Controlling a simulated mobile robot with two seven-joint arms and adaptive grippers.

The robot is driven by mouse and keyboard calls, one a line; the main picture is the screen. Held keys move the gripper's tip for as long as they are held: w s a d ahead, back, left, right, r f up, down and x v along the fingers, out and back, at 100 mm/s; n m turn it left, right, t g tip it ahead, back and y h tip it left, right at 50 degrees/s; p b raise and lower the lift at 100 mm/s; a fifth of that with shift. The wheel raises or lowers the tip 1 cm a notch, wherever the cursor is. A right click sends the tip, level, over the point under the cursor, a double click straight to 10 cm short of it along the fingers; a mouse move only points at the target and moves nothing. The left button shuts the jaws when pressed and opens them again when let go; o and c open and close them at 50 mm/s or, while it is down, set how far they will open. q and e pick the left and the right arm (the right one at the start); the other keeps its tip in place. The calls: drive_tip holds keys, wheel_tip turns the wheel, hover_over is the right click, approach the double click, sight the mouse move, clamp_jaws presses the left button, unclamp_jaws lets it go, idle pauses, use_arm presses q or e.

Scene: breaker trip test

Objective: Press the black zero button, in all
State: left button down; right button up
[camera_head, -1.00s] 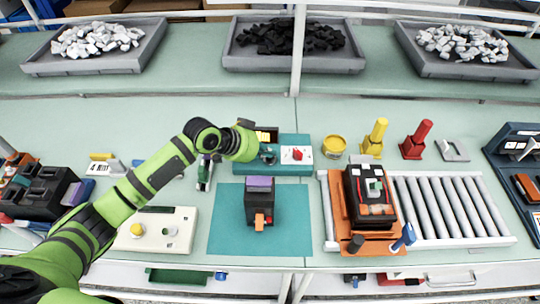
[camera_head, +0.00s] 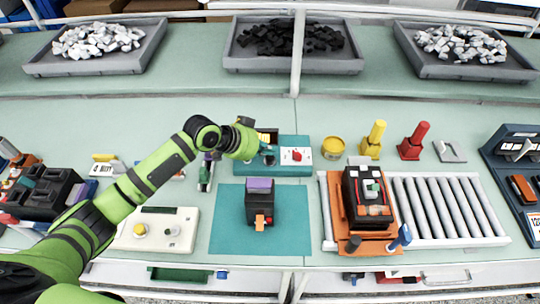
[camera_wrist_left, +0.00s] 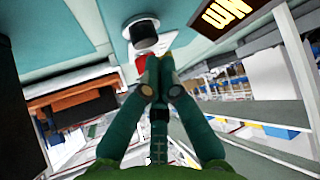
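The teal tester box (camera_head: 288,169) stands at the middle of the bench, with a small lit display (camera_head: 267,136) and a red switch (camera_head: 297,155) on a white plate. In the left wrist view, a black round button (camera_wrist_left: 144,36) on a white collar rises from the teal surface, just beyond the fingertips. My left gripper (camera_wrist_left: 157,72) has its two teal fingers together, with nothing seen between them. In the head view my left gripper (camera_head: 265,155) is over the left part of the box and largely hides the button. I cannot tell if the fingertips touch it. My right gripper is not in view.
A black breaker (camera_head: 261,203) with an orange lever stands on a teal mat (camera_head: 226,222) in front of the box. A yellow tub (camera_head: 333,147) stands to the right. An orange fixture (camera_head: 338,210) and rollers (camera_head: 455,207) lie further right. A white panel (camera_head: 190,239) is at left.

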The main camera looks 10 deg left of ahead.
sight(266, 158)
use_arm(q)
drive_tip(key=shift+r, duration=0.1)
wheel_tip(266, 158, up, 5)
drive_tip(key=p, duration=0.5)
idle(0.7)
